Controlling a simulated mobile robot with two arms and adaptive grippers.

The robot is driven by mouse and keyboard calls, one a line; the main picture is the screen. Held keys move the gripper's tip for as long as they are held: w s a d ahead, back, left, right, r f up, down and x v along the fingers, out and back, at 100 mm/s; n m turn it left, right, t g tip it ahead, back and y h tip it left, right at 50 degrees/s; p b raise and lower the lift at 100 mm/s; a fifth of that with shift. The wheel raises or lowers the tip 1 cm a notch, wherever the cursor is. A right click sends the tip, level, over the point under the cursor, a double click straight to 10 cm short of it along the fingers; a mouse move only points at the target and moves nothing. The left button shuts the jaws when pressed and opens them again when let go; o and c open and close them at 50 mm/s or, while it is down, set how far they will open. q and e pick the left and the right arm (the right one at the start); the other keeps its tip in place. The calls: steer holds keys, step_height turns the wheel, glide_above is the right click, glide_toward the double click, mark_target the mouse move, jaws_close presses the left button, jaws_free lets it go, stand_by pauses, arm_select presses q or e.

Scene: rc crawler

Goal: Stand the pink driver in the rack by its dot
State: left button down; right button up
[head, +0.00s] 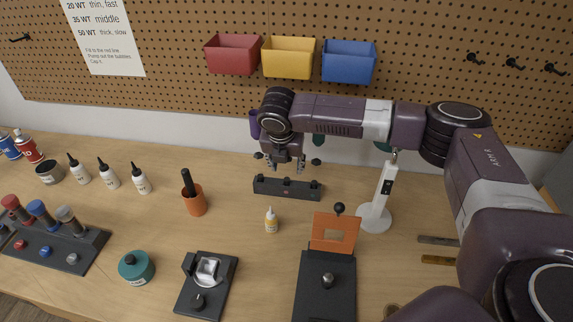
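A low dark rack (287,188) with small dots along its front lies on the table below my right gripper. My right gripper (286,166) points down just above and behind the rack. Its fingers look apart, and I see nothing clearly held between them. I cannot make out a pink driver; it may be hidden behind the gripper or arm. My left gripper is not in view.
A black stand with an orange plate (334,236) is in front. Colour-dotted holder (52,250) at left.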

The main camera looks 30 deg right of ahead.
steer(key=v, duration=1.2)
stand_by(0.9)
